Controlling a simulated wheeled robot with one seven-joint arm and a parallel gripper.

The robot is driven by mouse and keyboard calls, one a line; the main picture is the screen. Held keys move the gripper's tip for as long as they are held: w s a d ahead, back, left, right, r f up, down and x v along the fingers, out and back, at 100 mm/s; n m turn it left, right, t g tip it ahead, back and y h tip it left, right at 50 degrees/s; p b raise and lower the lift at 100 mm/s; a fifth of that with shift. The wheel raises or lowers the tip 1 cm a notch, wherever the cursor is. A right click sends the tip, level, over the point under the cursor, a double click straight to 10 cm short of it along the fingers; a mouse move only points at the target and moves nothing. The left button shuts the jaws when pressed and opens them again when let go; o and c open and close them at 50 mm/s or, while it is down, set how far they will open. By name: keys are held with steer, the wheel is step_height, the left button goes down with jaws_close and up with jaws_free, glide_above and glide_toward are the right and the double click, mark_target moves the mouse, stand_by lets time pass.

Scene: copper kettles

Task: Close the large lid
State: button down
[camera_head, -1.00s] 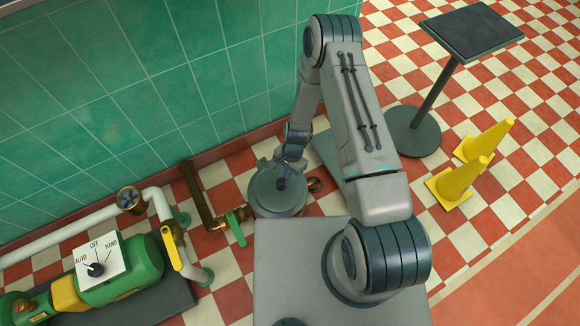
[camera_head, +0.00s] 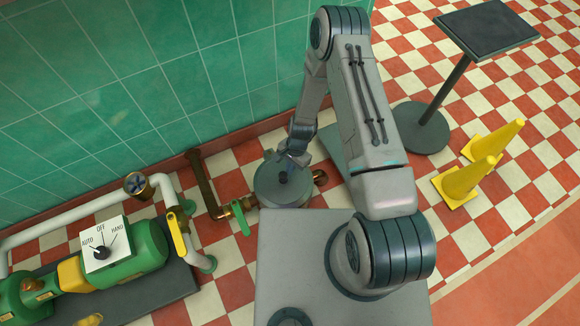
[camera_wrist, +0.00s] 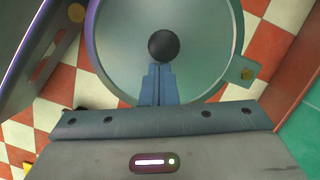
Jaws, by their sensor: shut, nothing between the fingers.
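A round grey lid (camera_head: 283,193), which I take for the large lid, lies by the foot of the green tiled wall, with a dark knob (camera_head: 283,178) at its middle. In the wrist view the lid (camera_wrist: 203,58) fills the upper middle, with its round black knob (camera_wrist: 163,45) and a rim tab with a brass bolt (camera_wrist: 246,73). My gripper (camera_wrist: 160,68) is shut, its fingertips over the lid close below the knob; I cannot tell whether they touch it. In the head view my gripper (camera_head: 285,158) is above the lid. I cannot tell whether the lid sits fully down.
Brown pipes with a green valve handle (camera_head: 241,218) run close left of the lid. A green pump (camera_head: 137,255) with a selector dial stands lower left. A black-topped stand (camera_head: 487,38) and yellow cones (camera_head: 457,186) stand right. Checkered floor is open between them.

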steer(key=p+v, duration=0.6)
steer(key=v, duration=0.4)
steer(key=shift+s, duration=0.1)
